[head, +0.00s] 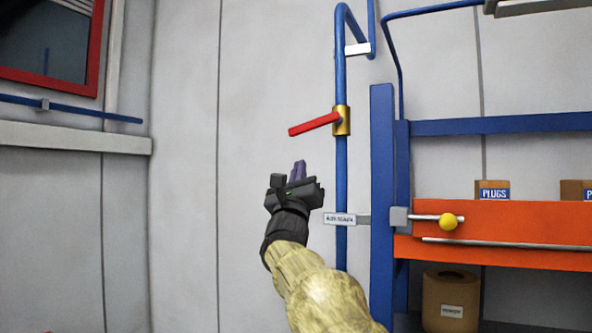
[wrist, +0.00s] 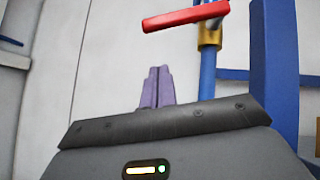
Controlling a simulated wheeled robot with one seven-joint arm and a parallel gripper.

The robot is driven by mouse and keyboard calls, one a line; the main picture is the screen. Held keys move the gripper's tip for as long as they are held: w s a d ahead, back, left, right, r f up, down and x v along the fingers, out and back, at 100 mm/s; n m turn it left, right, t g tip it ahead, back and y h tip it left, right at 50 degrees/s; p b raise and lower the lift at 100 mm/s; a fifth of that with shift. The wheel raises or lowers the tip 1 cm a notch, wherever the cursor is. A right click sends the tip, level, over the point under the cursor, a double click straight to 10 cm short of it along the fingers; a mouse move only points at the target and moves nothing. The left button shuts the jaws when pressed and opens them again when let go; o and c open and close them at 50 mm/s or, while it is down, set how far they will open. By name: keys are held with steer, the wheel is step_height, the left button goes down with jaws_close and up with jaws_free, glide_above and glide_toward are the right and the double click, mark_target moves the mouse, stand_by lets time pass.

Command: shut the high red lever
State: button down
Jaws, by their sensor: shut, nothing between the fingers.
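The red lever (head: 314,124) sits high on the vertical blue pipe (head: 341,180), on a brass valve body (head: 342,121). It sticks out to the left of the pipe, its free end tilted slightly down. In the wrist view the red lever (wrist: 186,16) crosses the top, with the brass body (wrist: 210,36) at its right. My gripper (head: 298,170) is below the lever and left of the pipe, pointing up. Its purple fingers (wrist: 157,87) are together and empty, with a visible gap to the lever in both views.
A label plate (head: 339,219) is on the pipe below the valve. To the right are a blue post (head: 382,200), an orange shelf beam (head: 510,222) and a rod with a yellow knob (head: 448,222). The wall left of the lever is clear. A red-framed window (head: 95,50) is upper left.

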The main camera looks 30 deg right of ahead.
mark_target(316, 125)
steer(key=r+p, duration=0.1)
steer(key=w+r+p, duration=0.1)
steer(key=r+p, duration=0.1)
steer(key=w+r+p, duration=0.1)
steer(key=r+p, duration=0.1)
steer(key=shift+w+d+r, duration=0.1)
steer(key=shift+d+r, duration=0.1)
steer(key=shift+r, duration=0.05)
stand_by(0.3)
